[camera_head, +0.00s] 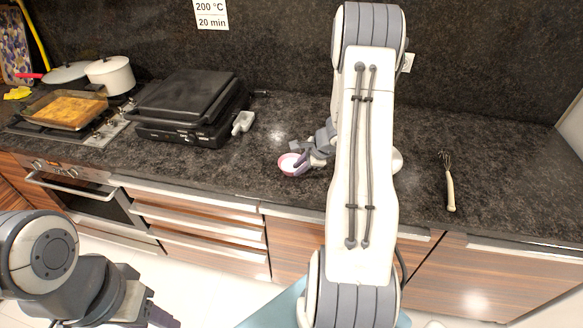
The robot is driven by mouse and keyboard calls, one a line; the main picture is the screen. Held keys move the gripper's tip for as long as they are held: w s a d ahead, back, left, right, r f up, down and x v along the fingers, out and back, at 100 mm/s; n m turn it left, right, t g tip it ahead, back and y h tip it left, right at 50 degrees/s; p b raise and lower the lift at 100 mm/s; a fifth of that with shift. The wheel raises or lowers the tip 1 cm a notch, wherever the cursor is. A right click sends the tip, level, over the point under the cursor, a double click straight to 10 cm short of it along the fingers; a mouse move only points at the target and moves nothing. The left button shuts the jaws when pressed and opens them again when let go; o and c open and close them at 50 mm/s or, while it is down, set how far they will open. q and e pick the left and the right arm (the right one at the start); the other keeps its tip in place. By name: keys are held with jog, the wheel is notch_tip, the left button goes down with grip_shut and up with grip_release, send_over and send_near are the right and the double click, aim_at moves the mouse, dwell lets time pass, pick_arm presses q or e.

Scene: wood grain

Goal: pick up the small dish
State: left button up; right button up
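The small dish (286,162) is pinkish with a pale inside. It sits on the dark countertop near the front edge, left of my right arm. My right gripper (299,164) reaches it from the right, its purple-grey fingers at the dish's right rim. The view is too small to tell whether the fingers are closed on the rim. My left gripper (162,318) is low at the bottom left, in front of the drawers and well away from the dish. Its fingertips are partly cut off by the frame edge.
A black contact grill (190,105) stands left of the dish. A white pot (110,75) and a glass baking dish with food (64,108) are farther left. A whisk (449,185) lies at the right. A pale round object (398,161) is mostly hidden behind my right arm.

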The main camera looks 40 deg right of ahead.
jog(key=shift+x, duration=1.85)
jog(key=shift+d, duration=0.15)
grip_shut()
